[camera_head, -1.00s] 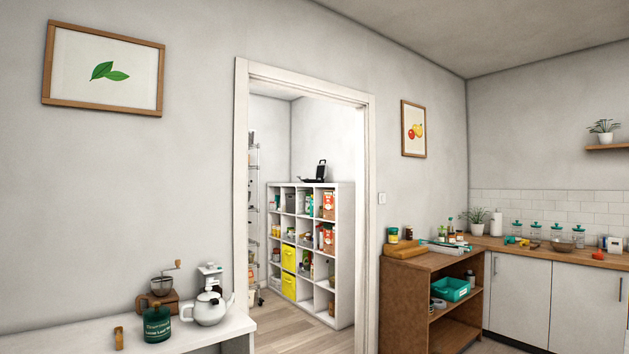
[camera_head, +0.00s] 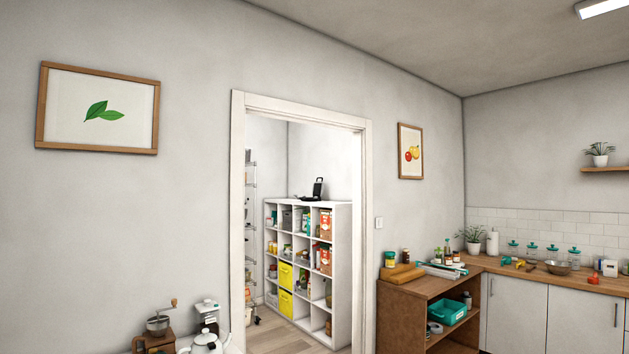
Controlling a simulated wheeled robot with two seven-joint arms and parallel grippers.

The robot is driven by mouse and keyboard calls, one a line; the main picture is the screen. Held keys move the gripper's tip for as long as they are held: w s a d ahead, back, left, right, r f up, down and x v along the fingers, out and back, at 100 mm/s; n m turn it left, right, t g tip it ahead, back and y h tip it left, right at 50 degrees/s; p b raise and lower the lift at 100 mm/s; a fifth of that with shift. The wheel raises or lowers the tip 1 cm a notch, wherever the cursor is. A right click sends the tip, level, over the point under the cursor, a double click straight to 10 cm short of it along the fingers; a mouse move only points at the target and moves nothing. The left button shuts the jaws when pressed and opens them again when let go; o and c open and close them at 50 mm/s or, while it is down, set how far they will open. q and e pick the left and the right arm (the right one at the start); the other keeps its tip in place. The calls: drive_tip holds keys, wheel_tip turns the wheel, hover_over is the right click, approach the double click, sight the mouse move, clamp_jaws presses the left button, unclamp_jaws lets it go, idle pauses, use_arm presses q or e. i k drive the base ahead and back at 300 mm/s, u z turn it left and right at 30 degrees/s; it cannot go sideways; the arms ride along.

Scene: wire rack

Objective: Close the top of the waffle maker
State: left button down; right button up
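A small black waffle maker (camera_head: 317,190) stands on top of the white cube shelf (camera_head: 342,262), beyond the doorway. Its lid is raised upright at the right end, and its flat base lies to the left. It is far off and small in the picture. Neither of my grippers shows in the head view.
A white door frame (camera_head: 238,215) surrounds the open doorway, with wooden floor (camera_head: 278,335) beyond. A wire rack (camera_head: 250,215) stands inside at the left. A table with a grinder (camera_head: 158,324) and white teapot (camera_head: 205,344) is lower left. A wooden shelf unit (camera_head: 405,318) stands right of the doorway.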

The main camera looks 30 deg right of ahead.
sight(318, 187)
drive_tip(key=z, duration=1.15)
drive_tip(key=i, duration=6.05)
drive_tip(key=u, duration=1.15)
drive_tip(key=i, duration=4.7)
drive_tip(key=z, duration=0.05)
